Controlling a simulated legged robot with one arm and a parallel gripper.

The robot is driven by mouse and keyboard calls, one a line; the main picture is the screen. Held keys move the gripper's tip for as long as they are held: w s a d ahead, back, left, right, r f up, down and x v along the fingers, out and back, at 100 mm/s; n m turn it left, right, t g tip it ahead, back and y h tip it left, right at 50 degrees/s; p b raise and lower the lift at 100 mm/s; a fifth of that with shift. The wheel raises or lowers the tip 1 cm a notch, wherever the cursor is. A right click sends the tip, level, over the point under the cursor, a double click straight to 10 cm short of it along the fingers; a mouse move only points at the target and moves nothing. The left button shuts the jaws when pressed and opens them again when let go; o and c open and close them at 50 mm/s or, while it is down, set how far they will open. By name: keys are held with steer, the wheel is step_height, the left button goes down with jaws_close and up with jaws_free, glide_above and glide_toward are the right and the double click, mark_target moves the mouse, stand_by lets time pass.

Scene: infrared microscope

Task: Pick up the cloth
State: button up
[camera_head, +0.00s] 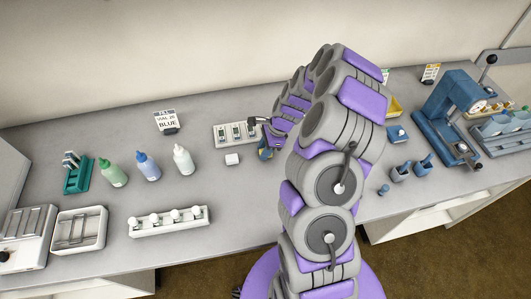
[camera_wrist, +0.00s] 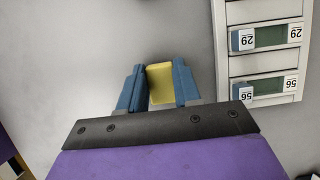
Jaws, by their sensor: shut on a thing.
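The cloth shows as a small yellow folded piece (camera_wrist: 160,84) in the wrist view. My gripper (camera_wrist: 158,78) has its two blue fingers on either side of it, shut on it. In the head view my gripper (camera_head: 266,152) is small and partly covered by my arm, just right of the white slide rack, with a bit of yellow showing at it. Whether the cloth touches the bench is hard to tell.
A white rack (camera_head: 216,134) with several labelled slides stands close beside my gripper. A small white block (camera_head: 232,160) lies in front of it. Three bottles (camera_head: 148,167) and a row of white knobs (camera_head: 168,223) stand to the left. A blue press (camera_head: 447,108) stands right.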

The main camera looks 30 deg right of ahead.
steer(key=shift+r, duration=0.1)
steer(key=shift+r, duration=0.6)
steer(key=shift+s+r+p, duration=0.2)
steer(key=shift+r+p, duration=0.1)
steer(key=shift+r, duration=0.3)
steer(key=shift+s+r+p, duration=0.2)
steer(key=shift+r+p, duration=0.05)
steer(key=shift+r, duration=0.35)
steer(key=s, duration=0.5)
steer(key=s+a+p, duration=0.1)
steer(key=s, duration=0.4)
steer(key=s+a+r, duration=0.1)
steer(key=s, duration=0.4)
steer(key=shift+s+r, duration=0.1)
steer(key=o, duration=0.4)
steer(key=c, duration=0.4)
steer(key=shift+o, duration=0.2)
steer(key=shift+d, duration=0.1)
